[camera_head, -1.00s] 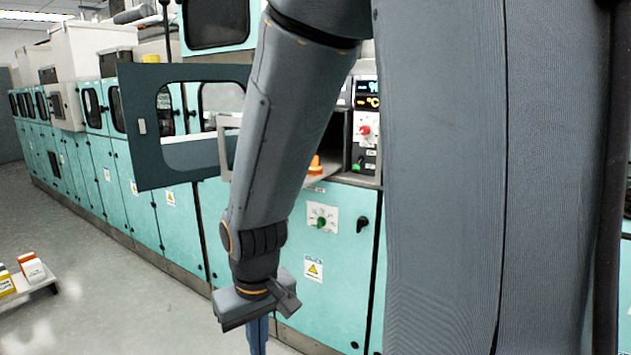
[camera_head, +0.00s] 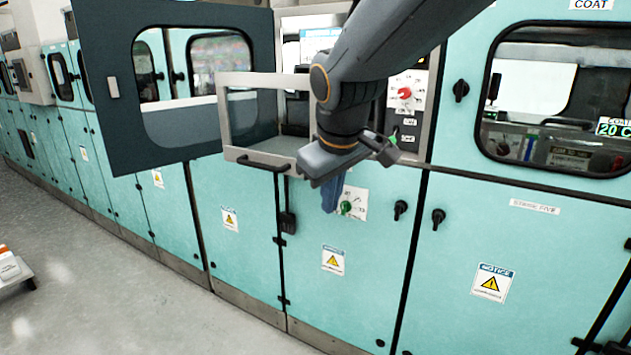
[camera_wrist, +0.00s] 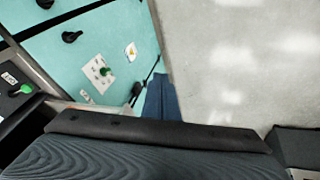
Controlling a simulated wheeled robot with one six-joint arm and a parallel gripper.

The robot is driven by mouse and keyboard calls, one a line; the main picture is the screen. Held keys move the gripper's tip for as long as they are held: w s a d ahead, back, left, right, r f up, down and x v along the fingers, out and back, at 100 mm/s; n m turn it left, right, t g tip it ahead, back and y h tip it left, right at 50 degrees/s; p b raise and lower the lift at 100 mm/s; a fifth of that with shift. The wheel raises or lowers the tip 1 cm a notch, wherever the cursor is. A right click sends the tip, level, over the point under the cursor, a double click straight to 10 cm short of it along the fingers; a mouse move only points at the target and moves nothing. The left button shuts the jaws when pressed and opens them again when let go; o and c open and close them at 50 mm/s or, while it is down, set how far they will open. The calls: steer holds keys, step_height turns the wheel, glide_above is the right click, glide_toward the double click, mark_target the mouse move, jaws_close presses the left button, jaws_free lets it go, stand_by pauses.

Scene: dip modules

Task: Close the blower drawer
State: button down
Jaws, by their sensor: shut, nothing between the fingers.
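The blower drawer (camera_head: 235,154) stands pulled out from the teal cabinet in the head view. It has a pale frame, clear panes and a black bar handle (camera_head: 262,162) low on its front. My gripper (camera_head: 330,196) points down just right of the handle, in front of the cabinet. Its blue fingers are together and empty, and appear apart from the drawer. They also show in the wrist view (camera_wrist: 162,98). My wrist hides the drawer's right end. In the wrist view I cannot clearly make out the drawer.
A dark windowed door (camera_head: 130,170) stands swung open left of the drawer. A control panel (camera_head: 407,92) with a red knob is right of it. A green knob (camera_head: 346,207) and black latches (camera_head: 400,209) stick out below.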

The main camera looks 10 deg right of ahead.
steer(key=w+a+r+n+t+b, duration=0.2)
steer(key=w+a+r+n, duration=0.15)
steer(key=r, duration=0.65)
steer(key=w+d+r+p+x, duration=0.1)
steer(key=p+x, duration=0.1)
steer(key=x, duration=0.9)
steer(key=shift+w+d+m+p, duration=0.2)
steer(key=shift+w+m+p, duration=0.15)
steer(key=shift+w, duration=0.15)
steer(key=shift+w+f, duration=0.1)
